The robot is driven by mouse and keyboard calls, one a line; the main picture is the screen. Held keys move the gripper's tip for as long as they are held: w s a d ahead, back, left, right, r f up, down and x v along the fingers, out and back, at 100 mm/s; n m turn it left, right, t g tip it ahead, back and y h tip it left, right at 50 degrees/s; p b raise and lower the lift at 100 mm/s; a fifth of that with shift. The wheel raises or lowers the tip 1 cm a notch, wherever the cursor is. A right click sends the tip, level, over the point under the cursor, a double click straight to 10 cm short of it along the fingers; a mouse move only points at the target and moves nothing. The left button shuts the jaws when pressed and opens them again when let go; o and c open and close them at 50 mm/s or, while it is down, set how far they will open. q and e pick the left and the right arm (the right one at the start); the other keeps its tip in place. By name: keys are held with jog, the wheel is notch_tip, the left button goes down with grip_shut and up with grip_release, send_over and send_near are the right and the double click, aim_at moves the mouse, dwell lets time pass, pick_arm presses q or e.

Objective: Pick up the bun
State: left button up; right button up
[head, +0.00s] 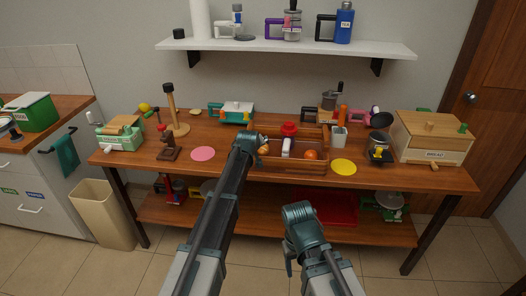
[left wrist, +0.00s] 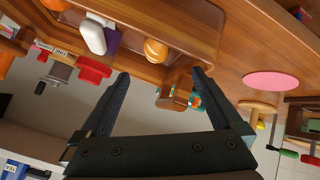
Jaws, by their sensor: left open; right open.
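The bun (head: 264,150), small and golden brown with lighter stripes, lies at the left end of a wooden crate (head: 292,168) on the table. In the left wrist view the bun (left wrist: 156,50) shows just beyond and between the fingertips of my left gripper (left wrist: 161,73), which is open and empty. I see no contact with the bun. In the head view the left wrist covers most of that gripper near the crate's left end. My right gripper (head: 289,264) is open and low in front of the table, away from the bun; its fingers are partly hidden.
The crate also holds a white and purple item (head: 286,148) and an orange (head: 311,155). A red item (head: 289,128) stands behind. A pink disc (head: 203,154) and a yellow disc (head: 343,166) lie either side. A bread box (head: 432,140) stands at the right.

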aim_at(262, 148)
pick_arm(q)
jog(key=b+x, duration=0.4)
jog(key=x, duration=0.3)
jog(key=shift+w+f+b, duration=0.2)
jog(key=shift+f+b, duration=0.1)
jog(key=shift+w+d+f, duration=0.1)
jog(key=shift+w+f, duration=0.1)
jog(key=shift+w, duration=0.25)
jog(key=b+x, duration=0.3)
jog(key=x, duration=0.1)
jog(key=shift+w+d, duration=0.15)
jog(key=shift+w, duration=0.15)
jog(key=shift+s+r, duration=0.1)
jog(key=shift+r, duration=0.05)
jog(key=c, duration=1.5)
jog(key=shift+o, duration=0.2)
